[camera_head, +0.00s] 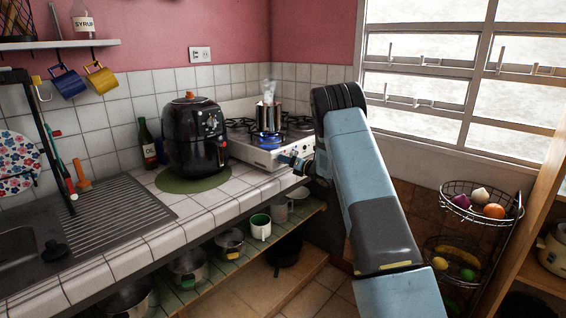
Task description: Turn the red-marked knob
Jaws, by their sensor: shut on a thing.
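The white stove (246,150) stands at the back of the tiled counter, with its knobs along the front edge. A blue flame burns under a steaming pot (267,114) on a front burner. My gripper (286,159) is at the stove's front edge, at the knob row, and is shut on a knob there. The held knob is mostly hidden by the fingers, and I cannot make out a red mark. My blue arm comes in from the lower right and hides the right end of the stove.
A black air fryer (194,138) stands on a green mat left of the stove, with an oil bottle (147,145) beside it. Pots and mugs sit on the open shelf (218,264) below. A wire basket rack (481,205) stands at the right.

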